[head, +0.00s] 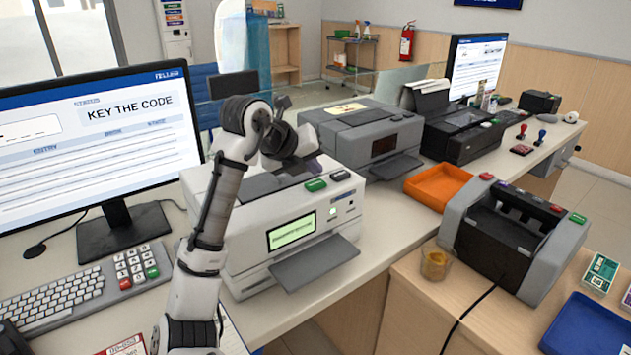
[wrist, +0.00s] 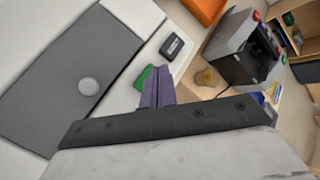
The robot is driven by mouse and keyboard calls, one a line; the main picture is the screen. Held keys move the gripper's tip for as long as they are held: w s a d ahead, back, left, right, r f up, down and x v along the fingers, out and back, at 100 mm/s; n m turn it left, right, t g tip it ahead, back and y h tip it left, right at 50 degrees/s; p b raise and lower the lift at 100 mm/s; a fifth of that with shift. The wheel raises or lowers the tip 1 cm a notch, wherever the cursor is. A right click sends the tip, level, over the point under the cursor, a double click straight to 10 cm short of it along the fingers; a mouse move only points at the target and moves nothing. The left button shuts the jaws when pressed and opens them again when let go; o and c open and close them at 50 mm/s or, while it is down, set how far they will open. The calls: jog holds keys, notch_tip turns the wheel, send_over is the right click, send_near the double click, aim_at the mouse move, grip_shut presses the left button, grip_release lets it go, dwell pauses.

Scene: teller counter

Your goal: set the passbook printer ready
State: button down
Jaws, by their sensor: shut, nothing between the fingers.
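A white desktop printer (head: 315,235) with a lit green display, a green and a dark button on top and a dark grey front tray stands mid-counter; I take it for the passbook printer. In the wrist view its grey top panel (wrist: 65,75) has a pale round knob. My gripper (head: 308,160) is over the printer's top, and my arm hides part of it. In the wrist view my gripper (wrist: 156,88) is shut and empty, its fingertips overlapping the view of the green button (wrist: 145,77); I cannot tell whether they touch. The monitor (head: 90,150) reads "KEY THE CODE".
A keyboard (head: 70,300) with a number pad lies left. A grey printer (head: 370,140) and an orange tray (head: 440,186) stand behind right. A cup (head: 436,262) and a dark counting machine (head: 515,230) stand right, near a blue tray (head: 590,325). A red-edged booklet (head: 125,346) lies front left.

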aim_at(311, 186)
jog(key=shift+r+p, duration=1.45)
jog(key=shift+r, duration=0.85)
jog(key=shift+s+a+f, duration=0.1)
jog(key=shift+f, duration=0.05)
